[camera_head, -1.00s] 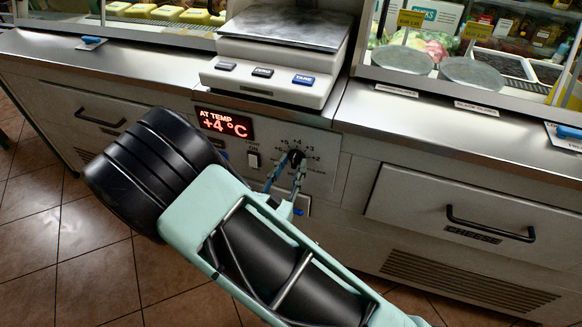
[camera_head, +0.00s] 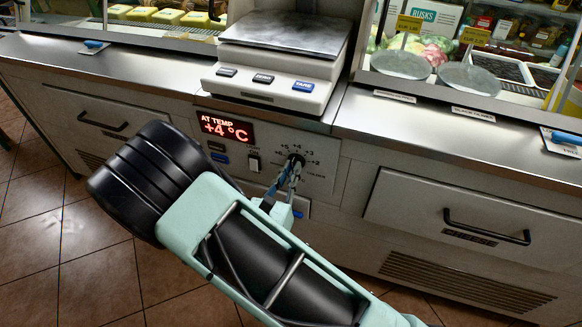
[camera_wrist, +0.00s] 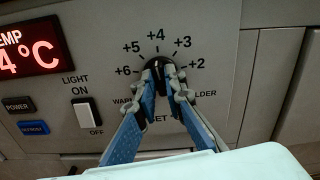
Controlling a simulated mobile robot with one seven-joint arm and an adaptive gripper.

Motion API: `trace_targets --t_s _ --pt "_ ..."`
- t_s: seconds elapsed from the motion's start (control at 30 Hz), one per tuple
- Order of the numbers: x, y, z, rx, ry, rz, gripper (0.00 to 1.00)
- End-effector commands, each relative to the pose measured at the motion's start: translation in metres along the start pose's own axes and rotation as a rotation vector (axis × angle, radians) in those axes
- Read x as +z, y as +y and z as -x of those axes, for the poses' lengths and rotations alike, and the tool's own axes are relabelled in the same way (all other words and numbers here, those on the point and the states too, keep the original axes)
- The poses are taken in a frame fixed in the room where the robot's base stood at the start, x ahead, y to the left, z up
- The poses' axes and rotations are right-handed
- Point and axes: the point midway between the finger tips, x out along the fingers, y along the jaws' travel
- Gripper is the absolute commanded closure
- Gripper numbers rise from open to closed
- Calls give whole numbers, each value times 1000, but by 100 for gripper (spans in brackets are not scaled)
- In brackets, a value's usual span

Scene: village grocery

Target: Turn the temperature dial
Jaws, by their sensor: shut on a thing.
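The temperature dial (camera_wrist: 157,66) is a black knob on the counter's grey control panel, with marks from +2 to +6 around its top; it also shows in the head view (camera_head: 296,160). My gripper (camera_wrist: 160,88) is shut on the dial, with one blue finger on each side of it. In the head view my gripper (camera_head: 291,168) reaches the panel from below. A white pointer line on the dial faces about +4. The red display (camera_head: 226,127) reads "AT TEMP +4 °C". My fingers cover part of the lettering below the dial.
A light switch (camera_wrist: 87,114) and the power (camera_wrist: 18,105) and defrost (camera_wrist: 34,128) buttons sit left of the dial. A scale (camera_head: 275,75) stands on the counter above. A cheese drawer (camera_head: 470,215) is to the right.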

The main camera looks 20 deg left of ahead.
Motion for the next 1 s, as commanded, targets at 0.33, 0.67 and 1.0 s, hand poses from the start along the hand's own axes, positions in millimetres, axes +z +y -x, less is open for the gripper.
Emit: trace_targets --t_s 0.33,0.67,1.0 --pt "4 0 1 1 1 319 100" --pt "2 2 1 2 2 632 100" --pt "0 3 1 2 1 943 100"
